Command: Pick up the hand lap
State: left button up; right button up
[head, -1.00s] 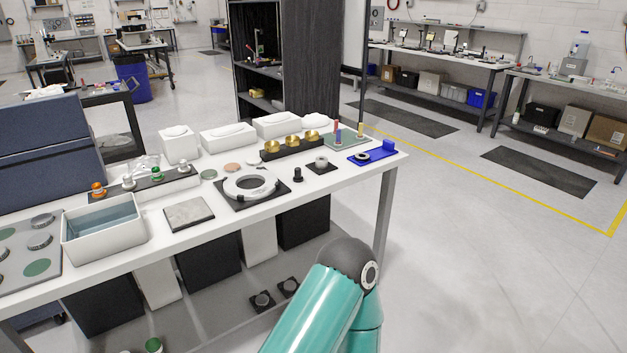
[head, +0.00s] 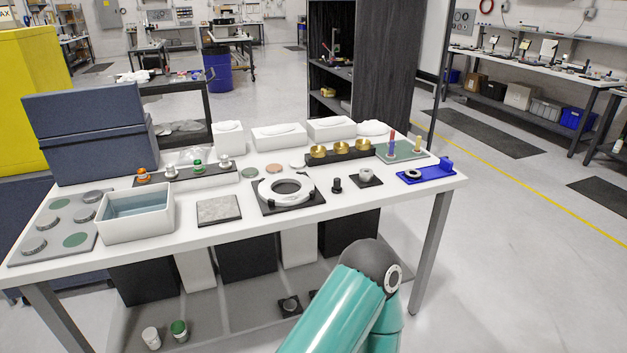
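I cannot tell for sure which object is the hand lap. A grey board (head: 22,250) at the left end of the white workbench (head: 260,220) carries several round grey discs (head: 35,245) and green discs (head: 76,239). A small black knob-shaped piece (head: 337,186) stands right of a white ring on a black square plate (head: 287,190). A small grey ring sits on another black plate (head: 366,178). Neither gripper is in view. Only a teal link of my arm shows at the bottom middle, in front of the bench.
A white tub of liquid (head: 136,228), a grey square plate (head: 218,210), a blue fixture (head: 428,173) and a black rack of brass cups (head: 341,156) stand on the bench. A dark blue case (head: 90,130) stands at the back left. Open floor lies to the right.

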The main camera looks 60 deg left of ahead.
aim_at(336, 189)
jog(key=u, duration=0.7)
jog(key=i, duration=1.35)
jog(key=u, duration=0.75)
jog(key=i, duration=0.55)
jog(key=u, duration=0.1)
